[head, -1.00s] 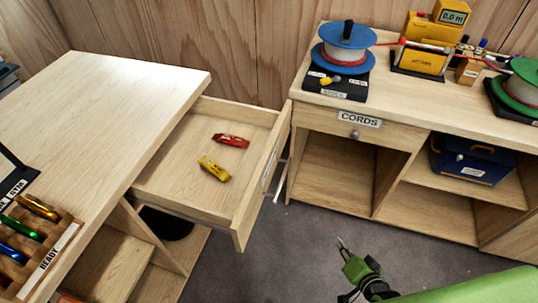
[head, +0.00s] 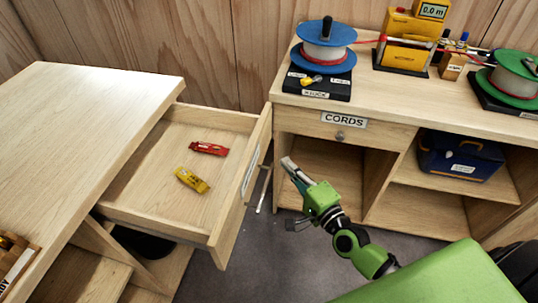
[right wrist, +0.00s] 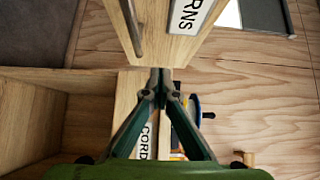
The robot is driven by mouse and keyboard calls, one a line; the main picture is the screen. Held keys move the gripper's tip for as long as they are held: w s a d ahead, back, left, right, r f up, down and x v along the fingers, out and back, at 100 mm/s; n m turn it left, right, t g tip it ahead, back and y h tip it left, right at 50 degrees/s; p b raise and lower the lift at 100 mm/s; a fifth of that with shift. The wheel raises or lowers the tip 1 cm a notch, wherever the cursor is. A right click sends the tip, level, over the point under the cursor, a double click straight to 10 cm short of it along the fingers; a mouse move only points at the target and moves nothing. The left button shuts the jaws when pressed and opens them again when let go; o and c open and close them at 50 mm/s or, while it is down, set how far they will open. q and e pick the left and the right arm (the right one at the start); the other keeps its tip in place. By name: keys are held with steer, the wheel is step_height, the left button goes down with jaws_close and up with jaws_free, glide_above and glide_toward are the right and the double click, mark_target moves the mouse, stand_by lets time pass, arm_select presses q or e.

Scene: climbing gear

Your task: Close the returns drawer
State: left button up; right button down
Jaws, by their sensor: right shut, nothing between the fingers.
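The returns drawer (head: 143,212) is pulled well out from the left bench. A red piece (head: 209,148) and a yellow piece (head: 192,180) lie apart inside it. Its front panel (head: 228,232) carries a label seen edge-on and a bar handle (head: 262,190). In the right wrist view the front panel (right wrist: 170,48) is at the top, with the label (right wrist: 190,14) ending in "RNS". My right gripper (head: 289,166) is shut and empty, just right of the front panel. Its tips (right wrist: 161,72) appear close to the panel's edge; I cannot tell whether they touch. My left gripper is out of view.
A second bench (head: 400,115) stands at the right, with a shut cords drawer (head: 365,132), cord spools on top and a blue case (head: 460,160) on a shelf. The left bench top (head: 80,125) is mostly bare. Grey floor lies between the benches.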

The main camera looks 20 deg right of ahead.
mark_target(262, 148)
steer(key=w+a, duration=0.1)
steer(key=w, duration=0.1)
steer(key=w+a+p, duration=0.1)
steer(key=w+a, duration=0.1)
steer(key=shift+w, duration=0.2)
steer(key=shift+w+a, duration=0.2)
steer(key=shift+a, duration=0.25)
